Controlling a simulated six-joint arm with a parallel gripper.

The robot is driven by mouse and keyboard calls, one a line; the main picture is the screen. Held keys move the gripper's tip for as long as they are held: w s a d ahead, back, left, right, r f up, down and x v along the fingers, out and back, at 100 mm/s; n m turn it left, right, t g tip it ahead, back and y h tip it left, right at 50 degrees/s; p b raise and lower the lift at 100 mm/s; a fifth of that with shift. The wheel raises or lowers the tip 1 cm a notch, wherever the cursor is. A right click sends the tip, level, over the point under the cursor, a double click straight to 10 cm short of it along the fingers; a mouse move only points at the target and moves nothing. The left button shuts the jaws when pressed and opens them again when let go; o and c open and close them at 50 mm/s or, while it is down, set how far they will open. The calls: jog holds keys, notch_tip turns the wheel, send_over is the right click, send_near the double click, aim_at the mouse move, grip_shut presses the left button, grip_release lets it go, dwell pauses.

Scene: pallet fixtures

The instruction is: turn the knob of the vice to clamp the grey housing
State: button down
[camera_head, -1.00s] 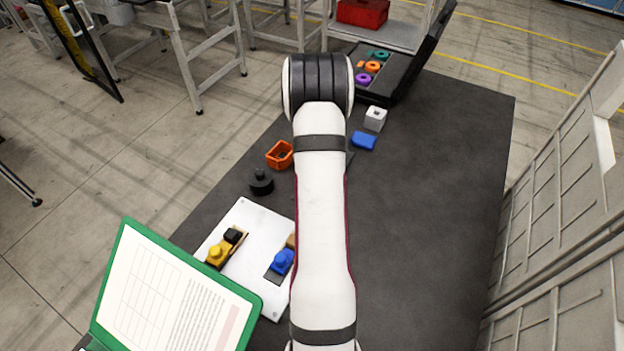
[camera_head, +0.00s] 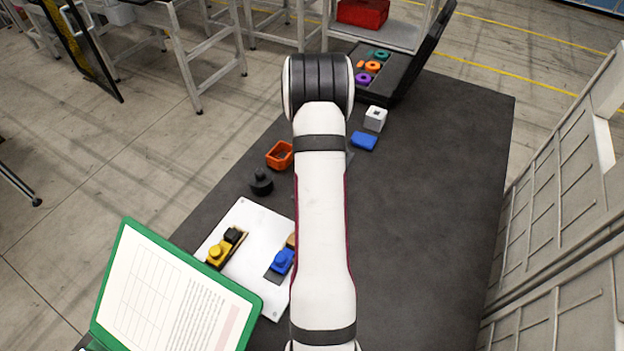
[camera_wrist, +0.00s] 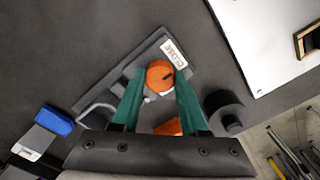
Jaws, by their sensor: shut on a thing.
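The dark grey vice (camera_wrist: 127,73) lies on the dark table in the wrist view, with a white label reading CLOSE (camera_wrist: 173,53) at one end. Its round orange knob (camera_wrist: 160,76) has a dark mark near its edge. My gripper (camera_wrist: 161,80) has green fingers on either side of the knob and is shut on it. A lighter grey part (camera_wrist: 97,110) shows at the vice's other end, left of the fingers; I cannot tell whether it is the grey housing. In the head view my arm hides the gripper and nearly all of the vice.
An orange open box (camera_head: 279,155) and a black stepped cylinder (camera_head: 261,182) stand left of my arm. A white board (camera_head: 245,222) carries yellow and blue fixtures. The table's right side is clear.

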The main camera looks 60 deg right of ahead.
jog(key=shift+c, duration=2.1)
grip_release()
jog(key=shift+r, duration=0.1)
notch_tip(320, 180, up, 16)
jog(key=w+a+r+n, duration=0.1)
jog(key=w+a+r, duration=0.1)
jog(key=a, duration=0.5)
jog(key=w+a+r, duration=0.2)
jog(key=w+a, duration=0.1)
jog(key=a, duration=0.4)
jog(key=s+a+r+n+y, duration=0.1)
jog(key=s+a, duration=0.1)
jog(key=a, duration=0.7)
jog(key=s+a, duration=0.2)
jog(key=a, duration=0.6)
jog(key=s+a+f+n, duration=0.1)
jog(key=s+a+f, duration=0.1)
jog(key=s+a, duration=0.8)
jog(key=shift+a+f+y, duration=0.4)
jog(key=shift+a, duration=0.05)
